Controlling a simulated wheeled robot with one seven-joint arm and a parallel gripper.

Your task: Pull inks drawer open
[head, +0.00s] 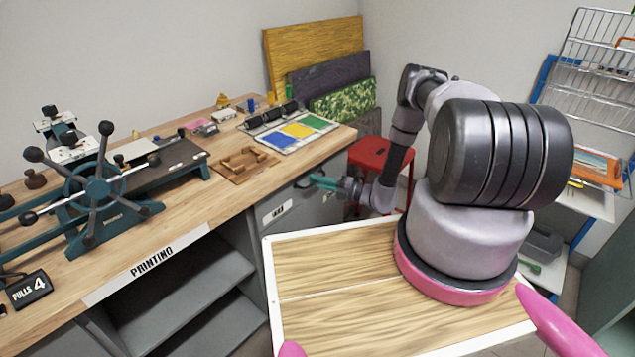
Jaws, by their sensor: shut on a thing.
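The grey drawer front with a white label (277,212) is under the right end of the wooden printing bench. The label's print is too small to read for certain. My gripper (312,182) reaches in from the right, its teal fingers at the upper part of the drawer front. It is shut on the drawer's handle, which the fingers mostly hide. The drawer front looks about flush with the cabinet, though my arm and the near board cover part of that area.
The bench top (215,185) carries a teal hand press (100,190), a small wooden frame (243,163) and a colour-patch sheet (290,130). Open grey shelves (190,285) lie left of the drawer. A red stool (368,152) stands behind my arm. A wire rack (600,70) is at the right.

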